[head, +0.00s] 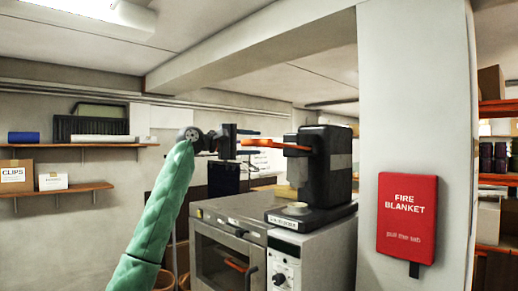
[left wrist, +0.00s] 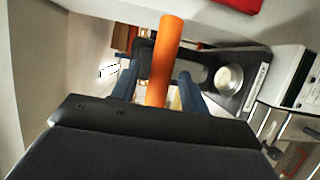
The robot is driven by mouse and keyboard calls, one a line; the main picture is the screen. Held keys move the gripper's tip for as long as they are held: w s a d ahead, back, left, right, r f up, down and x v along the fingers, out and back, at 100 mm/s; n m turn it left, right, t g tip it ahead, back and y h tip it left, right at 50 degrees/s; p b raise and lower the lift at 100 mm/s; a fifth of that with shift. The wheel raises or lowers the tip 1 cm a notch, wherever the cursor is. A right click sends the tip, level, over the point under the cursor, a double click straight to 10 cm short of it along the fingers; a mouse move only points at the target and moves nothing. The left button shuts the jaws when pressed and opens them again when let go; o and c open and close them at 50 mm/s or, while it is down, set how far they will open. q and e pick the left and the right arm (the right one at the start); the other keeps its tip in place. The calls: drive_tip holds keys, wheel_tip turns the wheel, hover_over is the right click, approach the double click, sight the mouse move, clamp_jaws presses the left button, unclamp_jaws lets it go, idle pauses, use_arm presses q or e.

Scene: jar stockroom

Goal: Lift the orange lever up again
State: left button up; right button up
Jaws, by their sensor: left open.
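The orange lever (head: 272,143) sticks out to the left from the upper part of a black press-like machine (head: 335,160), and lies about level in the head view. My left gripper (head: 250,142) is at the lever's free left end, with its jaws open. In the left wrist view the orange lever (left wrist: 162,60) runs between the two blue-grey fingers (left wrist: 157,88), with a gap visible on both sides near the tips. The lever's near end is hidden behind the gripper body. My right gripper is in neither view.
The machine stands on a pale cabinet (head: 318,248) beside a steel oven (head: 225,245). A white pillar with a red fire blanket case (head: 407,217) is to the right. Wall shelves (head: 75,146) with boxes are at the left.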

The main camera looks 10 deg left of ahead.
use_arm(q)
drive_tip(key=b+v, duration=0.1)
drive_tip(key=v, duration=0.1)
drive_tip(key=shift+s+a+f, duration=0.1)
drive_tip(key=shift+a+f, duration=0.05)
drive_tip(key=shift+a, duration=0.15)
drive_tip(key=shift+b+v, duration=0.35)
drive_tip(key=shift+v, duration=0.65)
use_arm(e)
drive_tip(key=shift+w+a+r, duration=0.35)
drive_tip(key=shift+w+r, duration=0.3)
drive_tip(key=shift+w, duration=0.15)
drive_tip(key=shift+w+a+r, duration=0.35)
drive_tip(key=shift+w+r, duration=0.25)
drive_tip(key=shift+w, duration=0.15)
